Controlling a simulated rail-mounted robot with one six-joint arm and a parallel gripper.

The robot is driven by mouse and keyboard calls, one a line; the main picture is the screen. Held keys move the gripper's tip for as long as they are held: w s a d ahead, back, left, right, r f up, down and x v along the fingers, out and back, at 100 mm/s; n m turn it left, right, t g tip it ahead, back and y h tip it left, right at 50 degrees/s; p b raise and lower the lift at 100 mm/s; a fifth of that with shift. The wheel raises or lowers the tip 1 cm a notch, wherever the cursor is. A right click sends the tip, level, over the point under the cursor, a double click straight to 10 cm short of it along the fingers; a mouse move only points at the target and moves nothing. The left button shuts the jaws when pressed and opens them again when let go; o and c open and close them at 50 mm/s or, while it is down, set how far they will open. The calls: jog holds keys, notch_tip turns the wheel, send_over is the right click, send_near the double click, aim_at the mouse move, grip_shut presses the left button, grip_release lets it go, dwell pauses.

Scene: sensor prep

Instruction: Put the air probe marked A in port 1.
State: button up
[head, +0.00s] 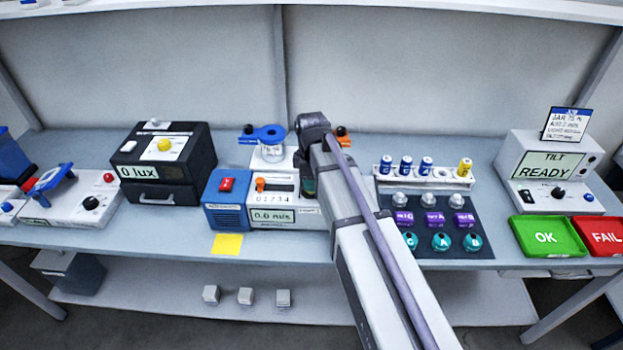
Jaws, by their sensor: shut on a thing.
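The air meter (285,216) is a white and blue unit reading 0.0 m/s, with a row of numbers 1 2 3 4 on its front. An orange-topped piece (260,184) stands at its left end, above the 1. My gripper (308,186) points down at the right end of the meter, mostly hidden by my arm. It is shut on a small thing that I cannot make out.
Right of my arm are a white rack (383,184) and a dark mat (487,247) with silver, purple and teal pieces. Farther right are the tilt unit (530,146) and OK tray (548,252). A lux box (190,165) stands left.

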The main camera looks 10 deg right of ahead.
jog(key=shift+f+b, duration=0.5)
jog(key=shift+f, duration=0.05)
dwell(0.4)
jog(key=o, duration=1.3)
notch_tip(320, 180, up, 8)
jog(key=p, duration=0.8)
jog(key=shift+r, duration=0.15)
